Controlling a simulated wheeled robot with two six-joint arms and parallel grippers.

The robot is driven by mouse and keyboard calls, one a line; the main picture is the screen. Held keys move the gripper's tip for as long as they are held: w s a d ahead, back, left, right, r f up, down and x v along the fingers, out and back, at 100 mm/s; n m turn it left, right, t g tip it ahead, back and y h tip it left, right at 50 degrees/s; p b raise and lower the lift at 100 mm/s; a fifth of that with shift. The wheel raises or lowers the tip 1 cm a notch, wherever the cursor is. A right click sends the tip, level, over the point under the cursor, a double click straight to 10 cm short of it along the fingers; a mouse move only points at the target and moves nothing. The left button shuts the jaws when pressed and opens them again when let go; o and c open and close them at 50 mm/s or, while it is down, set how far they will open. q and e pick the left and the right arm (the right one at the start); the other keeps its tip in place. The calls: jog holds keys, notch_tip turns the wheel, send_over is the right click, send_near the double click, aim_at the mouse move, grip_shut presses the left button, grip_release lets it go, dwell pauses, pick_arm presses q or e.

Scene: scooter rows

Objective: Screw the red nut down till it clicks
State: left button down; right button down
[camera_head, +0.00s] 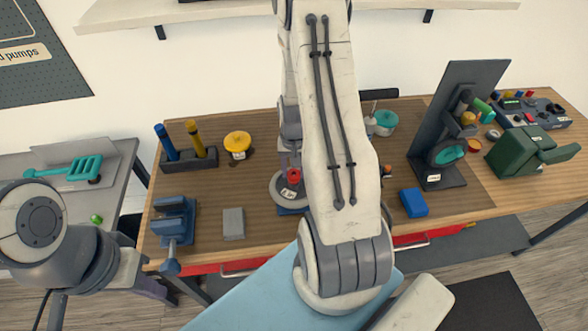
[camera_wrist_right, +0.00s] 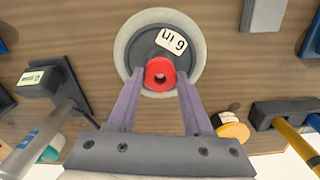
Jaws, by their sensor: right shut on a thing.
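The red nut (camera_head: 293,175) sits at the middle of a grey wheel (camera_head: 284,195) with a "6 in" label. In the right wrist view, the red nut (camera_wrist_right: 160,75) has a dark centre and lies over the hub of the pale-rimmed wheel (camera_wrist_right: 194,62). My right gripper (camera_wrist_right: 160,77) is shut on the nut from above, one finger on each side. In the head view, my right arm partly hides this gripper and the wheel. My left gripper (camera_head: 150,287) is low at the left, away from the nut, its fingers mostly hidden.
A blue vise (camera_head: 175,222) and grey block (camera_head: 233,223) stand left of the wheel. A yellow-topped item (camera_head: 237,143) and tool holder (camera_head: 188,160) are behind them. A blue box (camera_head: 413,203) and dark upright stand (camera_head: 455,115) are at right.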

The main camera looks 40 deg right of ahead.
aim_at(294, 175)
jog(key=m, duration=1.2)
jog(key=shift+c, duration=1.2)
grip_release()
jog(key=shift+r, duration=0.1)
notch_tip(294, 175, up, 10)
jog(key=b, duration=0.2)
jog(key=shift+r, duration=0.2)
